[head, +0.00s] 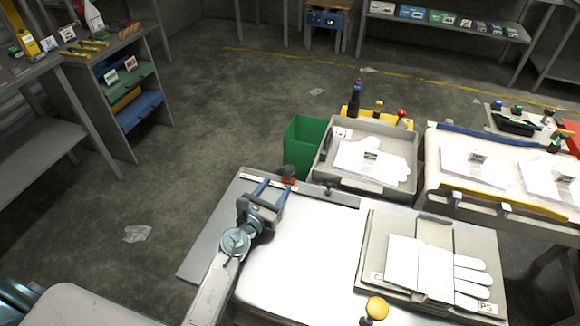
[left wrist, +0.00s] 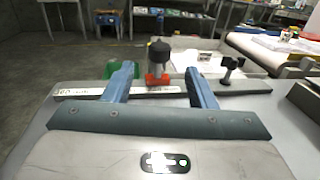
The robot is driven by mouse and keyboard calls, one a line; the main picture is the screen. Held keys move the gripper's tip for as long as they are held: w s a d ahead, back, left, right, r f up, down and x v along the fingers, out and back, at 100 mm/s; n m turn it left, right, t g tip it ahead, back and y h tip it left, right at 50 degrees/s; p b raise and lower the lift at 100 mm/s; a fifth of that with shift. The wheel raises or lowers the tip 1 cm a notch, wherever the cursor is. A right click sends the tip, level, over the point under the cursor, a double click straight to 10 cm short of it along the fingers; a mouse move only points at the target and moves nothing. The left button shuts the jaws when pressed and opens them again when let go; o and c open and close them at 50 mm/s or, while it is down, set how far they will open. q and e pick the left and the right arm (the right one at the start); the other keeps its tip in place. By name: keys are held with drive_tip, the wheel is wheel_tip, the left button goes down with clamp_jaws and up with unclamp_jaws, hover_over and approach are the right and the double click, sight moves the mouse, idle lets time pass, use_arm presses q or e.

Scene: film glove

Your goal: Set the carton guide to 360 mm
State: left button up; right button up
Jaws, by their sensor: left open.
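The carton guide is a pale scale rail (head: 262,185) along the far edge of the white bench, also in the left wrist view (left wrist: 140,91). Printed figures at its left end look like 360. A red-based slider with a dark knob (head: 288,175) is on the rail; it shows in the left wrist view (left wrist: 158,66). My left gripper (head: 270,186) is open and empty, above the bench. In the left wrist view the slider appears between and beyond its two blue fingers (left wrist: 160,78). I cannot tell whether they touch it. My right gripper is not in view.
A smaller black knob (left wrist: 232,66) stands right of the slider. A green bin (head: 305,142) and a grey tray with gloves (head: 365,187) are behind the bench. A glove fixture (head: 450,235) and a yellow-topped knob (head: 377,307) are at the right.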

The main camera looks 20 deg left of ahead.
sight(286, 174)
use_arm(q)
drive_tip(key=w, duration=0.3)
drive_tip(key=w+d, duration=0.1)
drive_tip(key=w, duration=0.4)
drive_tip(key=shift+w+d, duration=0.35)
drive_tip(key=shift+w, duration=0.05)
